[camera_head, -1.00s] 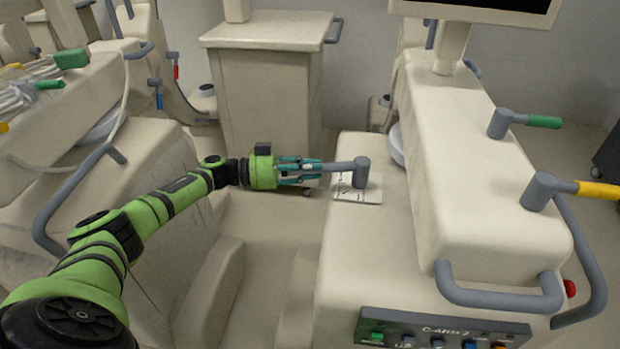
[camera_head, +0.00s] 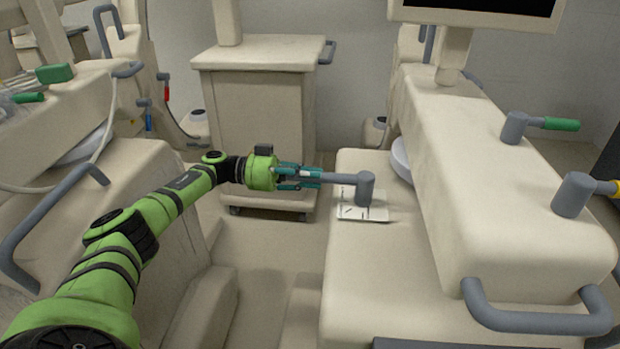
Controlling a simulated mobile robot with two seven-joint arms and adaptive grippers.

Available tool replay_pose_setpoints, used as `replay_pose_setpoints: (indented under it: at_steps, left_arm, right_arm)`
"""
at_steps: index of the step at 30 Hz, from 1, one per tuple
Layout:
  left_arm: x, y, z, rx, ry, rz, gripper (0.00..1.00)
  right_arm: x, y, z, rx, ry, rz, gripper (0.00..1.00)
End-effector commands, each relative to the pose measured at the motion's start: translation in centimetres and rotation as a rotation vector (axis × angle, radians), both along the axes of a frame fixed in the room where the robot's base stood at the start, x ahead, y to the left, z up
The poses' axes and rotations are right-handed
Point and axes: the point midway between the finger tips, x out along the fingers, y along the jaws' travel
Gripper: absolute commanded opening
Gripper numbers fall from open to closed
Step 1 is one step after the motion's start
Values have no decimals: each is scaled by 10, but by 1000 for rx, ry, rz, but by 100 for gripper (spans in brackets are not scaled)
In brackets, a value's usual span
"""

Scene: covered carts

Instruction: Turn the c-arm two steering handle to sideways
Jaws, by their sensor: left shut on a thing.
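The c-arm two steering handle (camera_head: 365,189) is a grey upright post with a grey bar pointing left, on the low rear deck of the right-hand cart (camera_head: 450,160). A small white marked plate (camera_head: 363,212) lies at the foot of the post. My left gripper (camera_head: 316,178), with teal fingers on a green arm, comes in from the left and is shut on the outer end of the bar. The fingers hide that end. The bar sticks out sideways over the deck's left edge. My right gripper is not in view.
The right cart carries a green-tipped lever (camera_head: 561,124), a yellow-tipped lever (camera_head: 608,188) and a grey push handle (camera_head: 535,318). A covered cart (camera_head: 263,110) stands behind my gripper. Another machine (camera_head: 95,165) stands at left. Open floor (camera_head: 265,255) lies between the machines.

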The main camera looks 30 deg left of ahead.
Motion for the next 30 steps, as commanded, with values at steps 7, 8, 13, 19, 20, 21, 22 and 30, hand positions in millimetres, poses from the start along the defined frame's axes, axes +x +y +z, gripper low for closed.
replay_pose_setpoints:
  at_steps: [7,8,13,19,20,21,22,30]
  left_arm:
    - [4,3,5,-7,-8,16,48]
    - [3,2,5,-7,-8,15,48]
    - [2,1,3,-5,-4,10,48]
    - [0,4,1,-2,-1,9,48]
    - [-1,7,1,-2,-1,9,48]
    - [-3,12,1,-2,-1,11,48]
    - [-5,16,1,-2,-1,11,48]
    - [-23,56,2,-3,-4,13,48]
  right_arm:
    - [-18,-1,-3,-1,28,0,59]
    - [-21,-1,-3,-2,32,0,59]
    - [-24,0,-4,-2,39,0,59]
    - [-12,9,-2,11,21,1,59]
    - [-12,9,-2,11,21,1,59]
    - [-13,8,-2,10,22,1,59]
    - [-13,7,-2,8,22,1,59]
    - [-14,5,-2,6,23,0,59]
